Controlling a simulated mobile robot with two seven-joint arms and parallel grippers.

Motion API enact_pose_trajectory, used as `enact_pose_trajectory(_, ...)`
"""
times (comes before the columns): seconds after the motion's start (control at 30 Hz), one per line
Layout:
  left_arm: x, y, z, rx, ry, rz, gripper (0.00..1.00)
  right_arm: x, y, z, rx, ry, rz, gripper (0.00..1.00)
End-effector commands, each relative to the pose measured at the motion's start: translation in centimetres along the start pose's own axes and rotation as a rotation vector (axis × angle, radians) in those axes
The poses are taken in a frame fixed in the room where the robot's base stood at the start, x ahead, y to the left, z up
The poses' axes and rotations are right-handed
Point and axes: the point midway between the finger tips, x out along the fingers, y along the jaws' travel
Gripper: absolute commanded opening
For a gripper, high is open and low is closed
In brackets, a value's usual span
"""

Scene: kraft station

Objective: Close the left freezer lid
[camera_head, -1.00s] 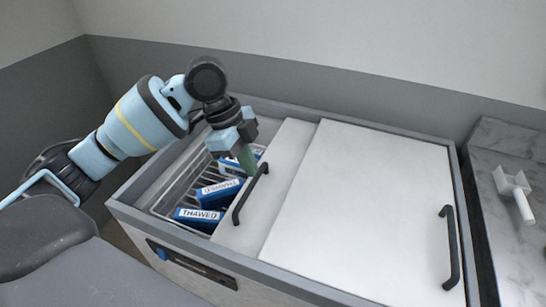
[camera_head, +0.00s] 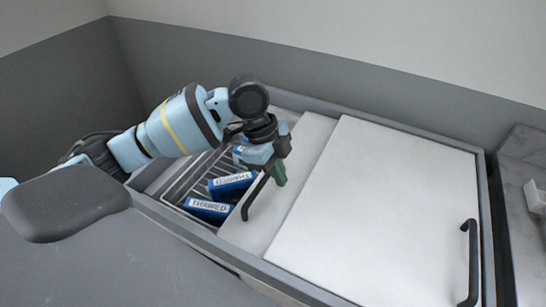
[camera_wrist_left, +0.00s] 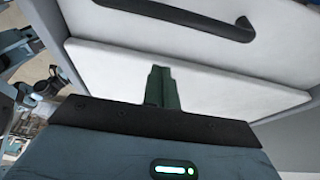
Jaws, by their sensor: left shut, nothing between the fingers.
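The left freezer lid (camera_head: 312,137) is white and slid partly to the right, so the left end of the freezer stands open. Its black handle (camera_head: 247,205) lies along its left edge. My left gripper (camera_head: 280,180) points down over this lid, just right of the upper end of the handle. Its green fingers are shut and empty. In the left wrist view the shut fingers (camera_wrist_left: 161,87) show in front of white lid surfaces, with a dark handle (camera_wrist_left: 180,20) at the top. I cannot tell whether the fingertips touch the lid. My right gripper is out of view.
The right lid (camera_head: 385,200) is white, with a black handle (camera_head: 471,262). Blue boxes marked THAWED (camera_head: 209,209) lie in a wire basket (camera_head: 178,190) in the open end. A marble-topped counter (camera_head: 525,220) stands at the right.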

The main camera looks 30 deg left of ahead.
Motion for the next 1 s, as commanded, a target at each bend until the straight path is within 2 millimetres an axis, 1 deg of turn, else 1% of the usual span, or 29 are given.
enact_pose_trajectory(0.03,1.2,0.0,0.1,-0.001,0.000,0.004,0.00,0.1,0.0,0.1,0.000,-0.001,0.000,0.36)
enact_pose_trajectory(0.13,2.8,0.0,0.1,-0.001,0.000,0.002,0.00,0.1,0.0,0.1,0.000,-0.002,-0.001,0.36)
enact_pose_trajectory(0.2,2.1,0.0,1.5,-0.004,-0.003,-0.003,0.00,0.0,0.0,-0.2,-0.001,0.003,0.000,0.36)
enact_pose_trajectory(0.4,1.7,0.0,3.5,-0.001,-0.002,-0.003,0.00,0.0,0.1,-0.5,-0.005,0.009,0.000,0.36)
enact_pose_trajectory(0.53,1.6,0.0,3.9,0.000,-0.001,-0.002,0.00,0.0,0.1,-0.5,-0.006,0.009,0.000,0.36)
enact_pose_trajectory(1.0,1.6,-0.3,4.2,0.000,-0.001,-0.002,0.00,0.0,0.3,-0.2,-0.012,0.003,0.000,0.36)
